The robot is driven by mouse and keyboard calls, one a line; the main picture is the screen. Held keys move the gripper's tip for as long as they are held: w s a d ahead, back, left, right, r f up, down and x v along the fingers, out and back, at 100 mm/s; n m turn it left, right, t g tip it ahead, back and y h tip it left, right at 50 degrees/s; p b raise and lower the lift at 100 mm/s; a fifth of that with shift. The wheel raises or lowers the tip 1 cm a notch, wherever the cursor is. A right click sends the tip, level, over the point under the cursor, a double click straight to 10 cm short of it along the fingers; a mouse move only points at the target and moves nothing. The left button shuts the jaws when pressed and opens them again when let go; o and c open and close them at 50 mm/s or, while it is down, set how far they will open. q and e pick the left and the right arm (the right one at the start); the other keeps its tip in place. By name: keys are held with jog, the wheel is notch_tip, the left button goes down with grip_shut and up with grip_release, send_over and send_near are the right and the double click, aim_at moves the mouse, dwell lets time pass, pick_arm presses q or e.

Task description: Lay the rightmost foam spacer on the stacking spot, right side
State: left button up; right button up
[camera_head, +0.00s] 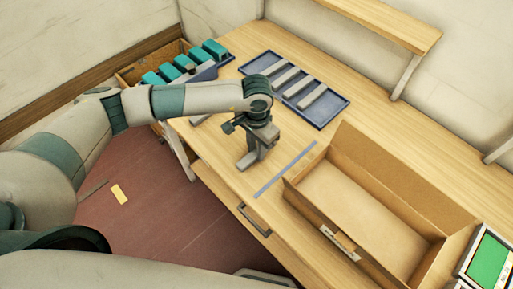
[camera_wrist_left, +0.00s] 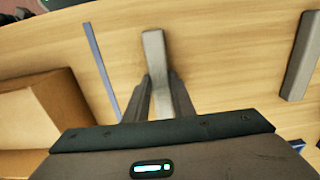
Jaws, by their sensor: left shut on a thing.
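My left gripper (camera_head: 250,155) is low over the wooden table, between the blue tray and the cardboard box. It is shut on a grey foam spacer (camera_wrist_left: 154,50), a long bar that sticks out past the fingertips in the left wrist view. The picture does not settle whether the bar touches the table. More grey spacers (camera_head: 312,97) lie side by side in the dark blue tray (camera_head: 333,115) at the back. A thin blue-grey strip (camera_head: 285,168) lies on the table right of the gripper; I cannot tell if it marks the stacking spot. My right gripper is not in view.
An open cardboard box (camera_head: 345,205) stands to the right, close to the strip. A device with a green screen (camera_head: 488,260) is at the lower right. Teal blocks (camera_head: 183,63) sit at the far left. A shelf (camera_head: 385,22) overhangs the back.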

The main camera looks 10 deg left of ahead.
pick_arm(q)
jog(key=shift+f, duration=0.15)
jog(key=o, duration=1)
jog(key=shift+r+p, duration=0.35)
notch_tip(320, 180, up, 12)
jog(key=b, duration=0.6)
jog(key=shift+f, duration=0.1)
